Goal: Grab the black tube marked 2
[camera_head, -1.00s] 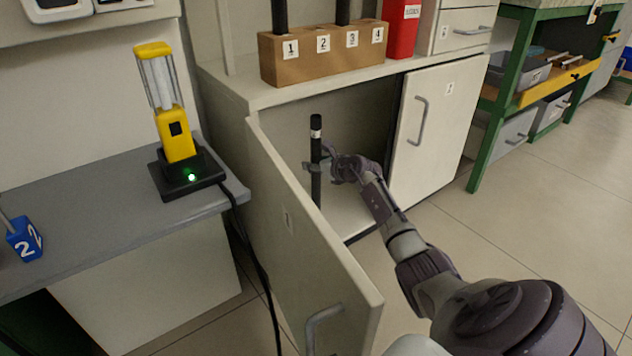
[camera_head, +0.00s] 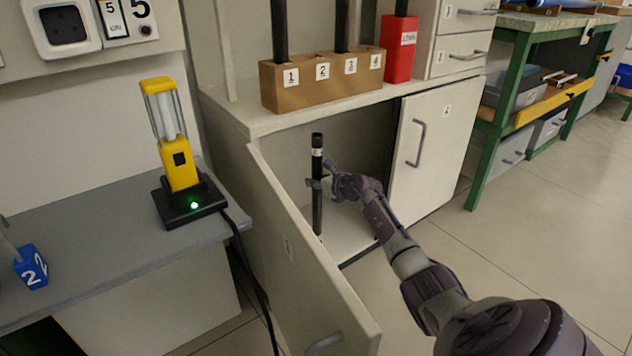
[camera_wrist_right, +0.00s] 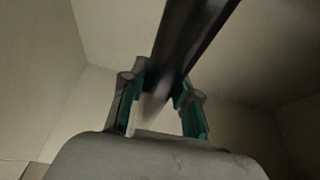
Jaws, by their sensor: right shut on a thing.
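A slim black tube (camera_head: 317,212) stands upright inside the open cabinet under the bench, with a pale label band near its top. The number on the label is too small to read. My right gripper (camera_head: 316,184) reaches into the cabinet from the right and is shut around the tube's middle. In the right wrist view the tube (camera_wrist_right: 188,45) passes between the two fingers of the gripper (camera_wrist_right: 160,95). I cannot tell whether the tube's lower end touches the cabinet floor. My left gripper is not in view.
An open cabinet door (camera_head: 300,255) stands left of my right arm; a closed door (camera_head: 425,150) is on the right. Above is a wooden block (camera_head: 300,92) with numbered slots and black tubes, beside a red container (camera_head: 400,55). A yellow lamp (camera_head: 180,150) stands on the left bench.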

